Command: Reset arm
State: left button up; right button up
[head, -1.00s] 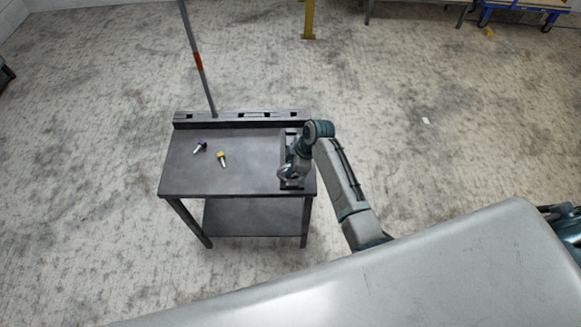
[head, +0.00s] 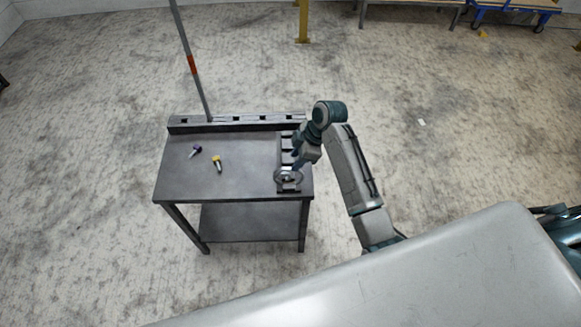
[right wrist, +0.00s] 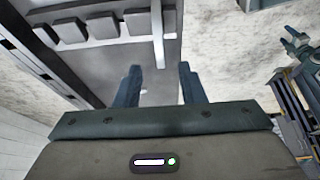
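My right gripper (head: 298,163) is above the right side of the dark table (head: 235,180), over a narrow slotted rack (head: 285,148). A grey ring-like part (head: 289,178) sits at the rack's near end. In the right wrist view, my right gripper (right wrist: 158,85) has its two fingers spread, with nothing between them. The slotted rack (right wrist: 105,28) shows beyond the fingers. My left gripper is not in view.
A purple-headed bolt (head: 195,152) and a yellow-headed bolt (head: 217,164) lie on the table. A notched rail (head: 235,122) runs along the back edge, with a tall grey pole (head: 190,60) at its left.

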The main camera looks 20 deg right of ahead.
jog(key=shift+v, duration=1.45)
